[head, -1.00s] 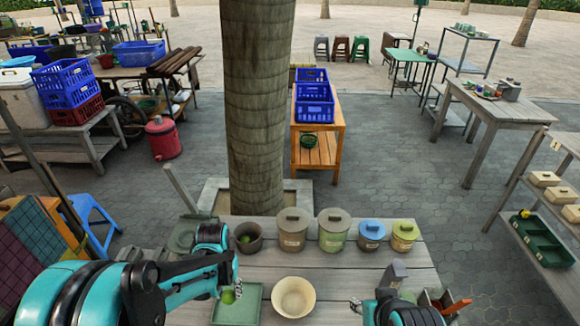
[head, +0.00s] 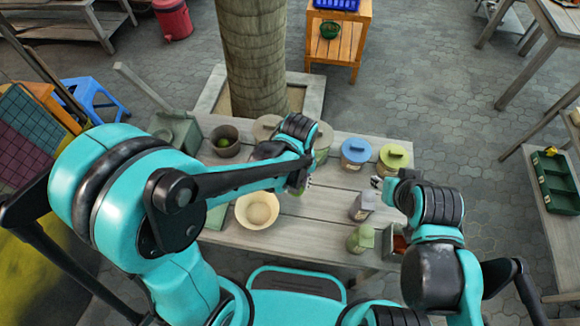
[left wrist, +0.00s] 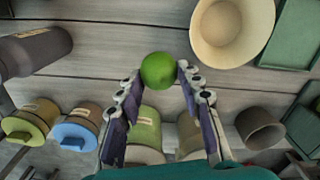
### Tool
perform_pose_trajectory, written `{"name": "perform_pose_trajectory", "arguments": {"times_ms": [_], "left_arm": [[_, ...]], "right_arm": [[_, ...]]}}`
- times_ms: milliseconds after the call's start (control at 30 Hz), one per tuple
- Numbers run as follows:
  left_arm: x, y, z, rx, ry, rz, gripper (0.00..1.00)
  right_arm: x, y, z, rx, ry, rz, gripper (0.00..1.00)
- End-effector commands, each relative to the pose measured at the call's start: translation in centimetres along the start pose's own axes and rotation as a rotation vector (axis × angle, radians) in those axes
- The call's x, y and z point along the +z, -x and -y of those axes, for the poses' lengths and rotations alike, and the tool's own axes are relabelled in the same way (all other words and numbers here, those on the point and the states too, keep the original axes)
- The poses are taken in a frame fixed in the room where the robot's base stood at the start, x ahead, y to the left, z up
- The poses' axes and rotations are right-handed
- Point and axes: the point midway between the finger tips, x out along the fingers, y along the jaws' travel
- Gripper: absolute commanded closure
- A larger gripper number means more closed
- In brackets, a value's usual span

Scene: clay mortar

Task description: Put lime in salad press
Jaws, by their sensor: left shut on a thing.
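A bright green lime (left wrist: 158,70) is between the fingertips of my left gripper (left wrist: 159,80) in the left wrist view, held above the wooden table. In the head view my left gripper (head: 299,187) is over the table's middle, right of the cream bowl (head: 257,209), and the arm partly hides it. The cream bowl also shows in the left wrist view (left wrist: 232,30), up and right of the lime. I cannot tell which thing is the salad press; a grey upright object (head: 361,205) stands to the right. My right gripper (head: 378,183) is near that object, its fingers too small to read.
A blue-lidded canister (head: 356,152) and a yellow-green-lidded canister (head: 392,157) stand at the back. A dark pot (head: 224,141) with something green inside is at back left. A small green jar (head: 360,240) stands at the front right. Bare boards lie around the middle.

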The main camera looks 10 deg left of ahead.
Motion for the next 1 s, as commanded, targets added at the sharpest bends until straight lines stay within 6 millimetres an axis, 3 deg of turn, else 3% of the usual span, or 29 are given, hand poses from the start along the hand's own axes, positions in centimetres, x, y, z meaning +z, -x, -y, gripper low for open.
{"name": "perform_pose_trajectory", "arguments": {"times_ms": [133,400,600,767,1000], "left_arm": [[-0.7,-0.9,0.7,-0.001,0.014,0.0,0.92],[-5.5,-5.0,4.8,0.0,0.016,0.0,0.92],[-8.0,-6.8,6.8,0.0,0.011,0.0,0.92],[-8.6,-7.3,7.3,0.0,0.009,0.0,0.92],[-8.6,-10.8,7.2,0.0,0.008,0.0,0.92]], "right_arm": [[0.4,-0.5,0.0,0.0,0.0,0.0,0.6],[1.7,-2.4,0.0,0.0,0.0,0.0,0.6],[2.2,-3.1,0.0,0.0,0.0,0.0,0.6],[2.4,-3.3,0.0,0.0,0.0,0.0,0.6],[3.4,-4.8,0.0,0.0,0.0,0.0,0.6]]}}
